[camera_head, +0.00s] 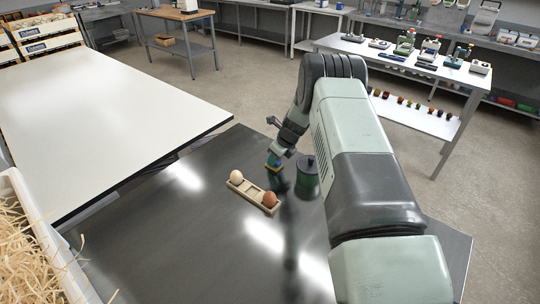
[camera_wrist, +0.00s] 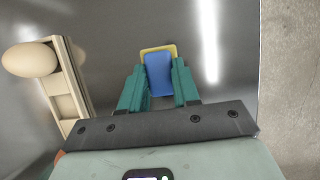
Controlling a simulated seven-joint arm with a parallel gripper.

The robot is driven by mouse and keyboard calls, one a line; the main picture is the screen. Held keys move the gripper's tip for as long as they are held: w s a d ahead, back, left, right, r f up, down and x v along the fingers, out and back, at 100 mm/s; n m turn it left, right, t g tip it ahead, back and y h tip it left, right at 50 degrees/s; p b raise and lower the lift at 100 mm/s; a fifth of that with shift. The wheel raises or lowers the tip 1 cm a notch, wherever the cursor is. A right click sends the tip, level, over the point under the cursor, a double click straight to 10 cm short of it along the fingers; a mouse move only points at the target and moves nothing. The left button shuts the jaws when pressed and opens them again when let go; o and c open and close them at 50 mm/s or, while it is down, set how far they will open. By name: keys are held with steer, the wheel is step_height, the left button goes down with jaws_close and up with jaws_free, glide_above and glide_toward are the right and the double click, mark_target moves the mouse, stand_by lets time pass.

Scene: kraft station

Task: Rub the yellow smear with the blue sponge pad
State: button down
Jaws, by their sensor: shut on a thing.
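The blue sponge pad (camera_wrist: 159,75) is between the two teal fingers of my gripper (camera_wrist: 157,68), which is shut on it. In the head view, the pad (camera_head: 274,162) is a small blue spot under my gripper (camera_head: 276,156), low over the dark table. A yellow area (camera_wrist: 146,51) shows past the far edge and sides of the pad in the wrist view. I cannot tell whether it is the smear or a yellow layer of the pad. Whether the pad touches the table is also unclear.
A beige holder (camera_head: 250,196) with a pale egg (camera_head: 236,177) and a brown egg (camera_head: 270,199) lies close, left of the pad. A dark green cylinder (camera_head: 307,182) stands close on the right. The dark table (camera_head: 170,235) is clear at the left front.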

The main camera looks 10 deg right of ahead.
steer(key=shift+s+d, duration=0.35)
steer(key=shift+s, duration=0.05)
steer(key=shift+r, duration=4.05)
steer(key=shift+a, duration=0.1)
